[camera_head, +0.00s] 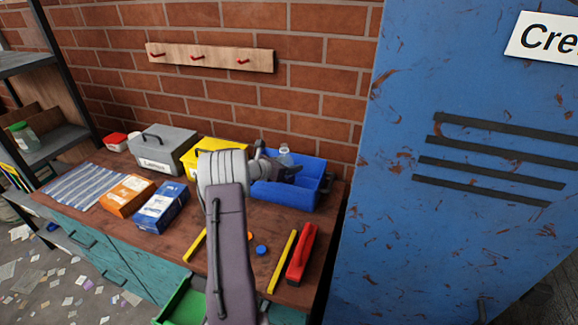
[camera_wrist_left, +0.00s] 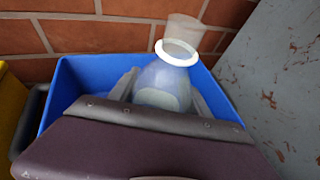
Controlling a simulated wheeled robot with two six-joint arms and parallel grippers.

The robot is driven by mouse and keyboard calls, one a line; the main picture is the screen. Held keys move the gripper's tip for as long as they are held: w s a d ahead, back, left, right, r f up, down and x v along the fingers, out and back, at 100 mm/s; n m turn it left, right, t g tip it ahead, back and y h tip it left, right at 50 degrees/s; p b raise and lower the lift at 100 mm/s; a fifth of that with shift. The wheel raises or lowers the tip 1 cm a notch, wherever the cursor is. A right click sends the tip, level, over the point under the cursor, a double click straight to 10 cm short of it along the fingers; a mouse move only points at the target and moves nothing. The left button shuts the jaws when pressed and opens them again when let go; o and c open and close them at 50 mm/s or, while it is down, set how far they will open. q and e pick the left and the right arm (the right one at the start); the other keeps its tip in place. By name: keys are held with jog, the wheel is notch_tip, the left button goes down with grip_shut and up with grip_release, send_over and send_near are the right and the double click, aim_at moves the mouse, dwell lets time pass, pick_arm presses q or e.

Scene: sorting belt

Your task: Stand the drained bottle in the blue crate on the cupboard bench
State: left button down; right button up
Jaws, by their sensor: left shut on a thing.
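The translucent, pale bottle (camera_head: 285,157) shows above the far side of the blue crate (camera_head: 318,190) on the bench. My left gripper (camera_head: 290,170) is over the crate and shut on the bottle. In the left wrist view, the gripper's fingers (camera_wrist_left: 165,92) lie on either side of the bottle's body (camera_wrist_left: 160,80). Its white-ringed neck points up, leaning slightly right in that picture. The blue crate's walls (camera_wrist_left: 62,85) surround the bottle there. The bottle's base is hidden, so I cannot tell whether it touches the crate floor. My right gripper is not in view.
A yellow crate (camera_head: 225,150) and a grey box (camera_head: 163,150) stand left of the blue crate. Orange (camera_head: 128,195) and blue (camera_head: 160,207) cartons, a yellow bar (camera_head: 282,262) and a red tool (camera_head: 301,255) lie in front. A blue locker (camera_head: 400,230) rises at right.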

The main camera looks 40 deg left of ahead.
pick_arm(q)
jog(key=c, duration=0.9)
grip_release()
jog(key=o, duration=0.4)
jog(key=shift+r, duration=0.15)
jog(key=shift+s+r, duration=0.1)
jog(key=shift+s, duration=0.25)
jog(key=v, duration=1.1)
jog(key=shift+s, duration=0.15)
